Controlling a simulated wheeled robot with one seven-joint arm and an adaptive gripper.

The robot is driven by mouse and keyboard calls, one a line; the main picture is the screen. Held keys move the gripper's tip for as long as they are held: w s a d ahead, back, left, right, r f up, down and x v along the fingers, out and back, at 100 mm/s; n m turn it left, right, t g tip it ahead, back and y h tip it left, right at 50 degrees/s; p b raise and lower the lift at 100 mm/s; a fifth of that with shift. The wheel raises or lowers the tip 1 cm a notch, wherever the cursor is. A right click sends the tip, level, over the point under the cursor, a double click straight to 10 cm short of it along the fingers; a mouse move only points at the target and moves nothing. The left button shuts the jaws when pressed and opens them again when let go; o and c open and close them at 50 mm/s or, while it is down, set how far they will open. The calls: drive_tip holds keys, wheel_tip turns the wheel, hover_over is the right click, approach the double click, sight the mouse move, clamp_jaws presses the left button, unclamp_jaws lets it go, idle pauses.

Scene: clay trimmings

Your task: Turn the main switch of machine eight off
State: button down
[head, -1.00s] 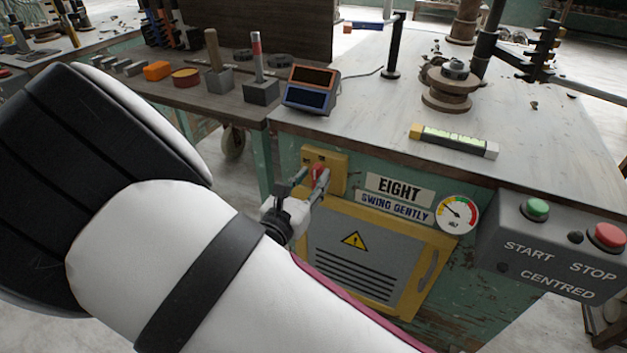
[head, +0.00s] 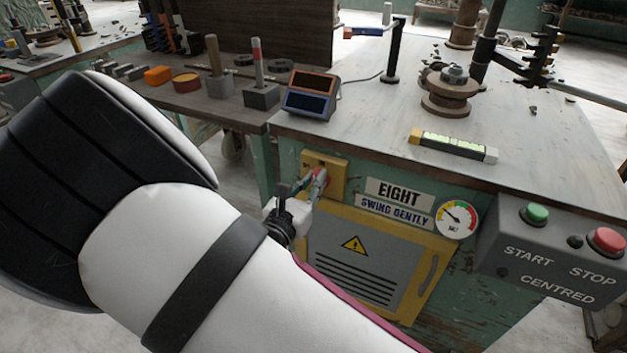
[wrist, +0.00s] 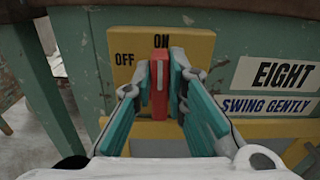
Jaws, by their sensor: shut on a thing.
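The main switch is a red handle (wrist: 159,88) on a yellow plate (wrist: 196,50) of the green machine, and the plate also shows in the head view (head: 337,165). The handle stands upright, its top just under the word ON; OFF is printed to its left. My gripper (wrist: 161,72) has its teal fingers on both sides of the handle and is shut on it. In the head view my gripper (head: 318,178) covers most of the handle. A label (head: 399,192) to the right reads EIGHT.
Below is a yellow-framed grey panel (head: 350,267) with a warning sign. A gauge (head: 457,219) and a grey control box (head: 549,254) with green and red buttons are to the right. The bench top (head: 400,120) overhangs the switch.

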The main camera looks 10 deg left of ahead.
drive_tip(key=n+p, duration=0.1)
drive_tip(key=p, duration=0.1)
drive_tip(key=n+p, duration=0.2)
drive_tip(key=p, duration=0.1)
drive_tip(key=shift+a+r, duration=0.15)
drive_tip(key=shift+a, duration=0.15)
drive_tip(key=n+p, duration=0.2)
drive_tip(key=n, duration=0.2)
drive_tip(key=a+f+n+p, duration=0.1)
drive_tip(key=n+p, duration=0.2)
drive_tip(key=n, duration=0.2)
drive_tip(key=f+n+p, duration=0.1)
drive_tip(key=n+p, duration=0.1)
drive_tip(key=n, duration=0.3)
drive_tip(key=shift+w+a+f, duration=0.2)
drive_tip(key=shift+w+a, duration=0.05)
drive_tip(key=shift+w, duration=0.1)
drive_tip(key=shift+n, duration=0.4)
drive_tip(key=c, duration=1.6)
unclamp_jaws()
drive_tip(key=v, duration=1.2)
